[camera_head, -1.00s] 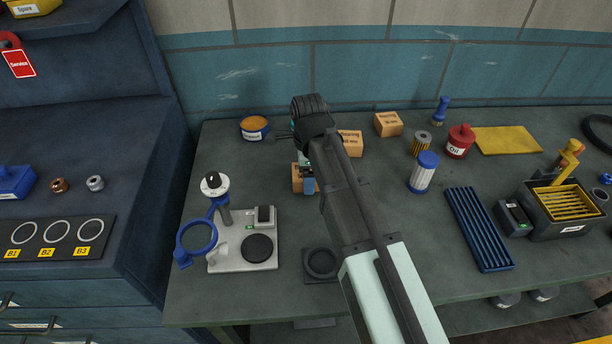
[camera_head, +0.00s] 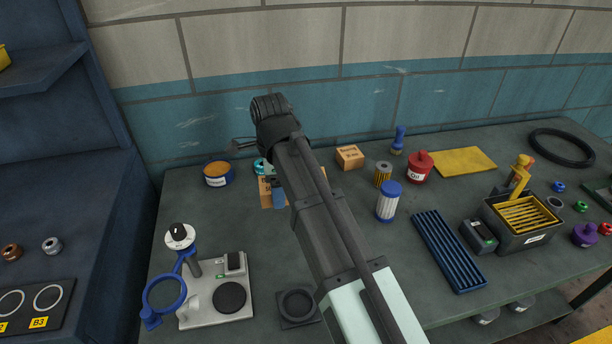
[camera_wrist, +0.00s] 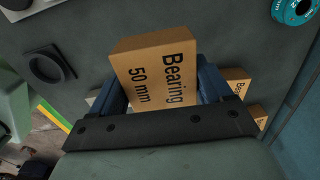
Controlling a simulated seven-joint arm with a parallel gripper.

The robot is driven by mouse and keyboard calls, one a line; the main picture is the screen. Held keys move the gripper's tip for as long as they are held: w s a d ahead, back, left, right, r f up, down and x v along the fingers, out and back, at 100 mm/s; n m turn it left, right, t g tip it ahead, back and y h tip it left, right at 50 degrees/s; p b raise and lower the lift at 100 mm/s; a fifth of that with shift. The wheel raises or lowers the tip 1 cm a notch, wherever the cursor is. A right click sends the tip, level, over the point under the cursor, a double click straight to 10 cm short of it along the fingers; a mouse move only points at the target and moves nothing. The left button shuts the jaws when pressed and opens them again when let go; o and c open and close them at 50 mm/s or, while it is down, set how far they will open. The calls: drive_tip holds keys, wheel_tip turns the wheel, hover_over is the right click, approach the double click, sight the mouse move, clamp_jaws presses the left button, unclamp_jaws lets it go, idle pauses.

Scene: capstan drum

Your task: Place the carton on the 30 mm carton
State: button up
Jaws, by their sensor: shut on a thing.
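The held carton, tan and labelled "Bearing 50 mm" (camera_wrist: 157,75), sits between the blue fingers of my gripper (camera_wrist: 160,95) in the wrist view. In the head view, part of this carton (camera_head: 265,191) shows left of the blue fingers (camera_head: 279,194), with my arm covering the rest. Another tan carton (camera_head: 350,157) stands on the bench to the right; its size print is too small to read. In the wrist view, two cartons show partly behind the right finger, one upper (camera_wrist: 237,79) and one lower (camera_wrist: 258,114). Which is the 30 mm carton I cannot tell.
A gold filter (camera_head: 383,173), a blue-white canister (camera_head: 389,202) and a red oil can (camera_head: 419,166) stand to the right. A scale-like device (camera_head: 216,290) and a black square pad (camera_head: 298,307) lie nearer the front.

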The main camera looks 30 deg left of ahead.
drive_tip(key=w+d+m, duration=0.2)
drive_tip(key=w+d, duration=0.3)
drive_tip(key=w, duration=0.4)
wheel_tip(320, 180, up, 5)
drive_tip(key=n, duration=0.2)
hover_over(352, 152)
drive_tip(key=shift+f, duration=5.05)
drive_tip(key=shift+f, duration=0.1)
drive_tip(key=o, duration=1.2)
